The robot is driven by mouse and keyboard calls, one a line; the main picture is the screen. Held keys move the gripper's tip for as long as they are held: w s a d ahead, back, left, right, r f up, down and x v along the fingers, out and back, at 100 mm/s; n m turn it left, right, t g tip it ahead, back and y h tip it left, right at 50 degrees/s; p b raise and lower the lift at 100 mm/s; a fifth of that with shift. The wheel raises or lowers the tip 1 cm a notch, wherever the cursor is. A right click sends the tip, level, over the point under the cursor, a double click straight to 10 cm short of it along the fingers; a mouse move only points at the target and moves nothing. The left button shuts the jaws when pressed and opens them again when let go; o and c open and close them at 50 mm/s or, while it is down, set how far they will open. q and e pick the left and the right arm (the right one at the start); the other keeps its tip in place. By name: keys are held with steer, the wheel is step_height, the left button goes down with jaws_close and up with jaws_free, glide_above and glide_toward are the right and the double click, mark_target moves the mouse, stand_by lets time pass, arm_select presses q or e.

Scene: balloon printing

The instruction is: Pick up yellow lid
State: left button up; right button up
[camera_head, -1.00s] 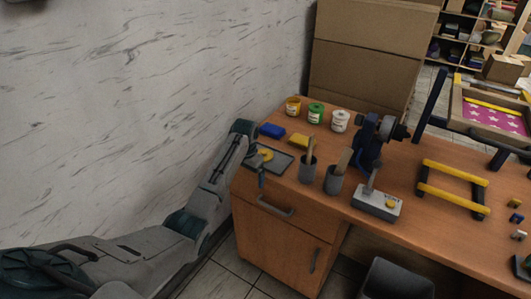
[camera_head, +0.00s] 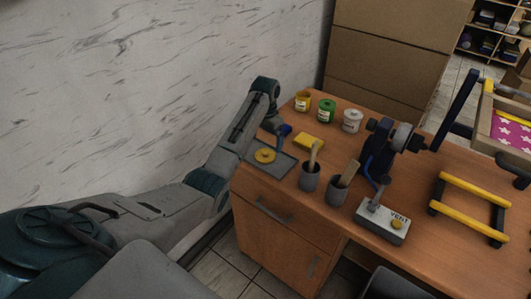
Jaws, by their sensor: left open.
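The yellow lid (camera_head: 265,156) is a round yellow disc lying on a flat grey tray (camera_head: 283,166) at the left end of the wooden workbench. My left gripper (camera_head: 279,144) is just above and beside the lid, pointing down over the tray's far side. It is open and apart from the lid. My left arm comes in from the lower left and partly hides the tray's left side. My right gripper is not in view.
A yellow sponge-like block (camera_head: 309,142), a grey cup with a brush (camera_head: 310,176) and another cup (camera_head: 337,190) stand right of the tray. Yellow (camera_head: 302,101), green (camera_head: 326,111) and white (camera_head: 352,121) pots stand behind. A grey box marked VENT (camera_head: 382,222) is near the front edge.

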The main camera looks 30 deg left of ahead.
mark_target(265, 152)
arm_select(q)
steer(key=shift+f, duration=0.4)
steer(key=shift+w+f+p, duration=0.1)
steer(key=shift+f+p, duration=0.2)
steer(key=shift+f, duration=0.05)
step_height(265, 152, down, 4)
steer(key=shift+a+r+p, duration=0.15)
steer(key=shift+p, duration=0.7)
steer(key=shift+f, duration=0.5)
steer(key=c, duration=1.1)
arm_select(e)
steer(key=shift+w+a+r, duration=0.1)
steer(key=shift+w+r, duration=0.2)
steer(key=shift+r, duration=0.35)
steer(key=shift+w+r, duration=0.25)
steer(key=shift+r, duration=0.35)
